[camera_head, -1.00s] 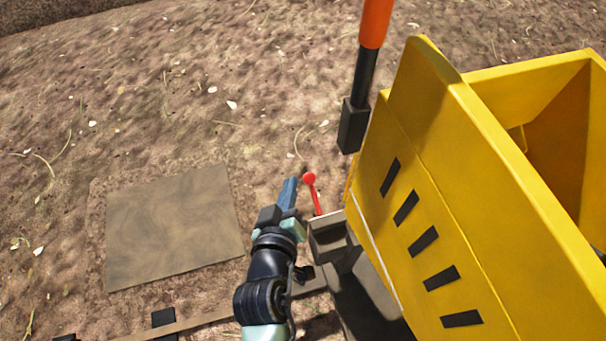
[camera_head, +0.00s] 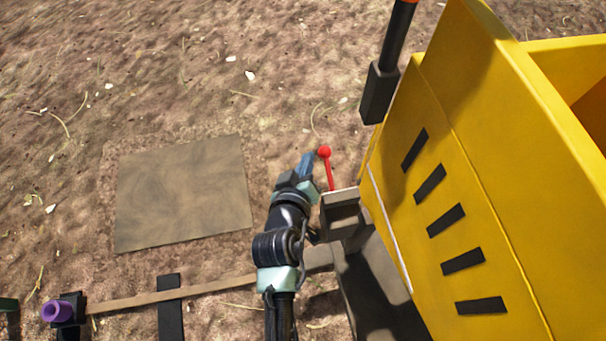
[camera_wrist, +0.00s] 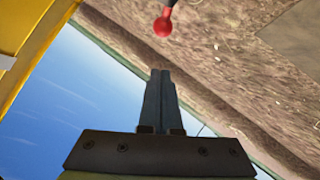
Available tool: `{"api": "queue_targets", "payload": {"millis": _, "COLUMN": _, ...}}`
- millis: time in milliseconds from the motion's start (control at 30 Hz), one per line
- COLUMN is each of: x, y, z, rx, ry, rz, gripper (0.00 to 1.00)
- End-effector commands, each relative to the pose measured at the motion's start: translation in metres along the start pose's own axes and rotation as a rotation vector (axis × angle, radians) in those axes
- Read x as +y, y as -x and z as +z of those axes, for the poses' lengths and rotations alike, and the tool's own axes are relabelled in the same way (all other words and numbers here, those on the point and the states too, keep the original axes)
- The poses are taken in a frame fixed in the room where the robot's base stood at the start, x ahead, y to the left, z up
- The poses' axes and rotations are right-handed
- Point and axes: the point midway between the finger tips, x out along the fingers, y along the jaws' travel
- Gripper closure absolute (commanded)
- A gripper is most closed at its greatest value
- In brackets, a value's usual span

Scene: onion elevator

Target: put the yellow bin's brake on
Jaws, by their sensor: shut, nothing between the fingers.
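The yellow bin (camera_head: 490,190) stands at the right of the head view, with black slots on its side; its edge also shows at the upper left of the wrist view (camera_wrist: 22,30). The brake lever is a thin red rod with a red ball knob (camera_head: 324,152), standing upright beside a grey bracket at the bin's left side. The knob also shows at the top of the wrist view (camera_wrist: 163,26). My gripper (camera_head: 307,160) is shut and empty, its blue fingertips just left of the knob. In the wrist view the fingers (camera_wrist: 160,78) point towards the knob, with a gap seen between. Contact cannot be told from the head view.
A flat brown square plate (camera_head: 185,190) lies on the ground to the left. A wooden bar (camera_head: 215,287) with black supports and a purple knob (camera_head: 55,311) runs along the bottom left. A black post (camera_head: 385,75) rises beside the bin. Bare ground is open beyond.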

Motion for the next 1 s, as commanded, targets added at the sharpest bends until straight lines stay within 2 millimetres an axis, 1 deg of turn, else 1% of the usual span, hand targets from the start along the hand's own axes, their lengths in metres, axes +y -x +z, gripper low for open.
{"api": "queue_targets", "payload": {"millis": 33, "x": -0.001, "y": -0.013, "z": 0.002, "rx": 0.001, "ry": 0.000, "rz": 0.003, "gripper": 1.00}}
{"api": "queue_targets", "payload": {"millis": 100, "x": -0.001, "y": -0.027, "z": 0.003, "rx": 0.001, "ry": -0.001, "rz": 0.003, "gripper": 1.00}}
{"api": "queue_targets", "payload": {"millis": 167, "x": -0.001, "y": -0.037, "z": 0.002, "rx": 0.001, "ry": -0.001, "rz": 0.003, "gripper": 1.00}}
{"api": "queue_targets", "payload": {"millis": 200, "x": -0.002, "y": -0.042, "z": 0.010, "rx": -0.004, "ry": -0.001, "rz": 0.002, "gripper": 1.00}}
{"api": "queue_targets", "payload": {"millis": 333, "x": -0.001, "y": -0.054, "z": 0.022, "rx": -0.002, "ry": -0.001, "rz": 0.001, "gripper": 1.00}}
{"api": "queue_targets", "payload": {"millis": 533, "x": 0.000, "y": -0.061, "z": 0.029, "rx": -0.002, "ry": 0.000, "rz": 0.001, "gripper": 1.00}}
{"api": "queue_targets", "payload": {"millis": 1000, "x": 0.000, "y": -0.062, "z": 0.028, "rx": -0.009, "ry": 0.004, "rz": -0.004, "gripper": 1.00}}
